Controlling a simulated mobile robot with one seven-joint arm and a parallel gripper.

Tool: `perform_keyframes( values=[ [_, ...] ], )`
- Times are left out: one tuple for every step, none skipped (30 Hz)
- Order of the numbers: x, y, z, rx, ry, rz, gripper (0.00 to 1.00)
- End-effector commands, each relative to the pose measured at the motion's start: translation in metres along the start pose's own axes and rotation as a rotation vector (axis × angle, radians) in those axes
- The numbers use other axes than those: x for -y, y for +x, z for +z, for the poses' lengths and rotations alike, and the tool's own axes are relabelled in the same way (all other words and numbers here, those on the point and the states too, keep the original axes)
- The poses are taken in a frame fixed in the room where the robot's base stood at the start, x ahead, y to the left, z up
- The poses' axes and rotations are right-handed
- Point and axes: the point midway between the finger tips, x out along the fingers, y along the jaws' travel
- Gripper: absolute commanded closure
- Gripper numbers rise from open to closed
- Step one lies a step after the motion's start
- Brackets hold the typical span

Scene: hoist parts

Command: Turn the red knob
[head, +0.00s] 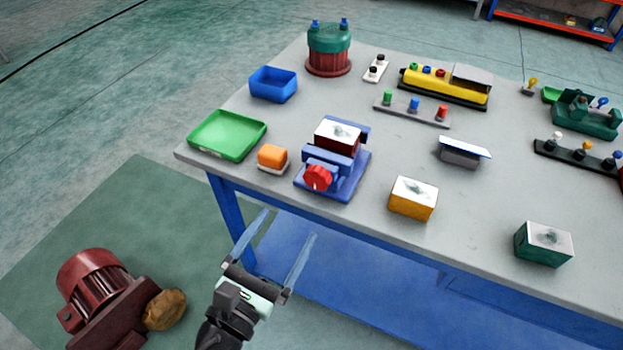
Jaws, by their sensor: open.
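The red knob (318,177) is on the front of a blue vise-like fixture (346,180) near the table's front edge. A dark red block with a white top (338,137) sits in the fixture. My gripper (284,236) is open and empty, in front of the table edge and below and to the left of the knob, apart from it. Its two long bluish fingers are spread wide and point up toward the table.
The grey table (390,150) also holds an orange block (271,157) just left of the fixture, a green tray (228,135), a blue bin (273,84) and a yellow block (413,198) to the right. A red motor (100,290) stands on the floor at left.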

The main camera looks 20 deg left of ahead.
Motion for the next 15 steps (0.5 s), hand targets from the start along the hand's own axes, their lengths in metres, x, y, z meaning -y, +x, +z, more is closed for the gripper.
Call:
perform_keyframes(
  values=[
    [0.000, 0.012, 0.002, 0.004, 0.000, -0.002, 0.07],
    [0.000, 0.018, 0.003, 0.005, 0.000, -0.003, 0.07],
    [0.001, 0.027, 0.003, 0.004, 0.001, -0.003, 0.07],
    [0.001, 0.034, 0.004, 0.006, 0.002, -0.004, 0.07],
    [0.001, 0.040, 0.002, 0.004, 0.002, -0.003, 0.07],
    [0.001, 0.049, 0.003, 0.005, 0.002, -0.003, 0.07],
    [0.001, 0.055, 0.003, 0.005, 0.002, -0.003, 0.07],
    [0.001, 0.061, 0.003, 0.004, 0.002, -0.003, 0.07],
    [0.001, 0.068, 0.002, 0.004, 0.002, -0.002, 0.07],
    [0.001, 0.073, 0.002, 0.004, 0.002, -0.002, 0.07],
    [0.001, 0.078, 0.002, 0.004, 0.003, -0.002, 0.07],
    [0.001, 0.084, 0.002, 0.004, 0.003, -0.002, 0.07],
    [0.001, 0.088, 0.002, 0.003, 0.003, -0.001, 0.07],
    [0.001, 0.091, 0.002, 0.003, 0.003, -0.001, 0.07],
    [0.001, 0.096, 0.001, 0.002, 0.004, -0.001, 0.07]
  ],
)
